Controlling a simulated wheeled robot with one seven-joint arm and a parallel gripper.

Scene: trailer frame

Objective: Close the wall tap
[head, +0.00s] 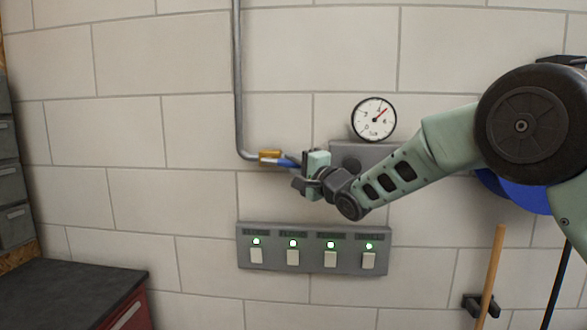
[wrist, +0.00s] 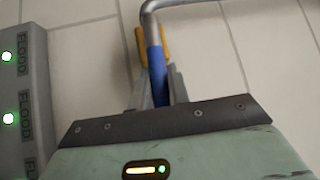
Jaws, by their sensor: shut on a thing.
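The wall tap has a brass body (head: 269,155) at the end of a grey pipe (head: 238,80) that runs down the wall and bends right. Its blue lever (head: 286,162) points right and slightly down from the brass body. My gripper (head: 298,173) is at the lever from the right, and its body hides the lever's far end. In the wrist view the blue lever (wrist: 155,65) runs between the two grey fingers of my gripper (wrist: 158,88), which are shut on it. The brass body (wrist: 139,45) shows beyond the fingertips.
A round gauge (head: 374,119) is above a grey box (head: 360,152), just right of my gripper. A switch panel (head: 313,263) with green lights is below. A dark-topped cabinet (head: 70,285) stands lower left. A wooden pole (head: 492,275) leans lower right.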

